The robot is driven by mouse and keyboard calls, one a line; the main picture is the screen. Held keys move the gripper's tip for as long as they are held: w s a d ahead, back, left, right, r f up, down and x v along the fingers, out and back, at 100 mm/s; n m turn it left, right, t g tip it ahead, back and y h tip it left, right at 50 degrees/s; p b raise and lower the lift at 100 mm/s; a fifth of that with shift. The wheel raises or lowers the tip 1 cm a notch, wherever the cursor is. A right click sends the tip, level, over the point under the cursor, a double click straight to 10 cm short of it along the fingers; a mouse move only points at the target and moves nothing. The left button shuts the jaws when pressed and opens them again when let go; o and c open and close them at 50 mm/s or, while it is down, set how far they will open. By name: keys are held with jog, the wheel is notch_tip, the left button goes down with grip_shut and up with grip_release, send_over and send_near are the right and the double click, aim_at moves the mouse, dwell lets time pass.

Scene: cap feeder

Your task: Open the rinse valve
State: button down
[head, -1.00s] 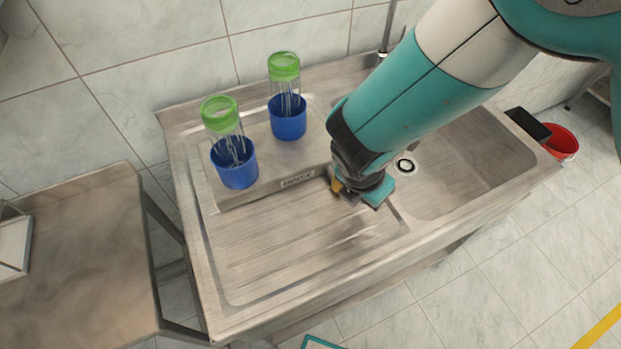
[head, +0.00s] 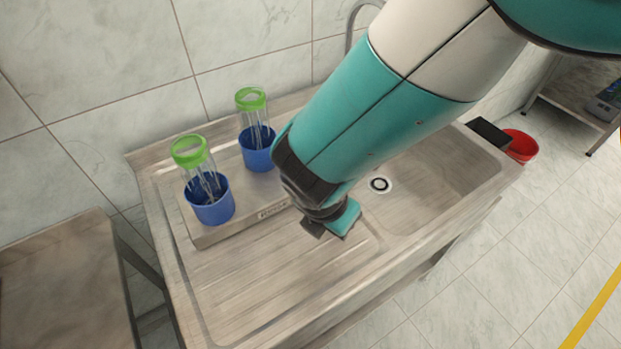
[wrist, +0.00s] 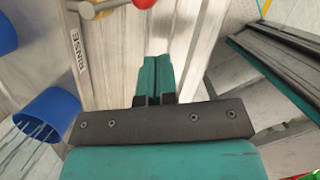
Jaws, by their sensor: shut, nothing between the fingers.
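The rinse valve shows only in part at the top edge of the wrist view: a metal lever with a pale handle (wrist: 97,9), beside a plate labelled RINSE (wrist: 74,57). A red round part (wrist: 144,3) is cut off by the top edge beside it. My gripper (wrist: 156,60) is shut and empty, its teal fingers together, below and right of the lever in the picture and apart from it. In the head view my arm hides the valve; the label plate (head: 272,211) shows just left of my wrist, over the sink's drainboard.
Two blue cups (head: 210,203) (head: 257,152) hold clear bottles with green ends on the raised plate. The sink basin (head: 440,180) with its drain lies to the right. A black box (head: 488,132) and red bucket (head: 521,146) are beyond it. A side table (head: 60,270) stands left.

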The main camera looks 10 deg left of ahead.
jog(key=b+v, duration=0.2)
jog(key=v, duration=1.4)
jog(key=shift+s, duration=0.25)
jog(key=shift+a+r, duration=0.1)
jog(key=shift+a, duration=0.1)
